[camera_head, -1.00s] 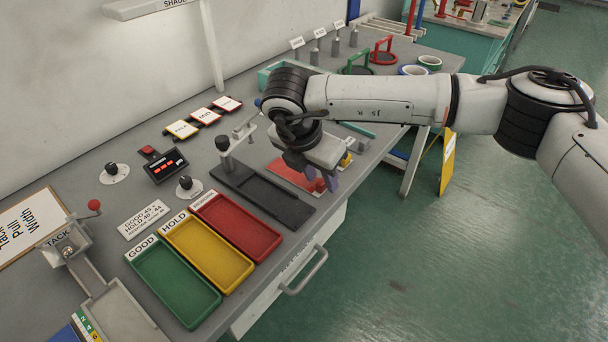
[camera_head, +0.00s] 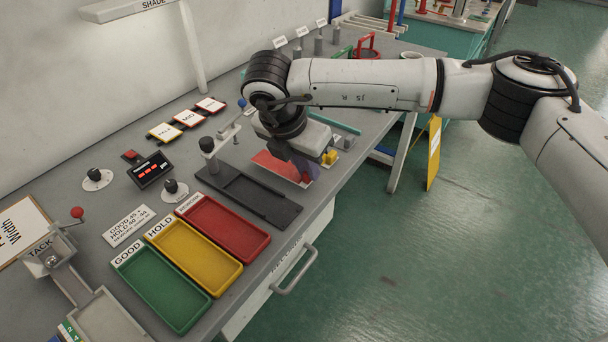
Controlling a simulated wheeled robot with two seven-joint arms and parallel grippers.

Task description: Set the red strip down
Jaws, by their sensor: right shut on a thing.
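My right gripper (camera_head: 303,172) is pointed down over the bench, just beyond the black slotted tray (camera_head: 285,211). A flat red area (camera_head: 272,163) with a pale edge lies under and beside the gripper. My left gripper is not in view.
Green (camera_head: 165,285), yellow (camera_head: 196,255) and red (camera_head: 225,228) trays stand along the bench's front edge. A post with a black knob (camera_head: 207,146) stands close left of the gripper. A small yellow block (camera_head: 330,157) is to its right. Open floor lies beyond the edge.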

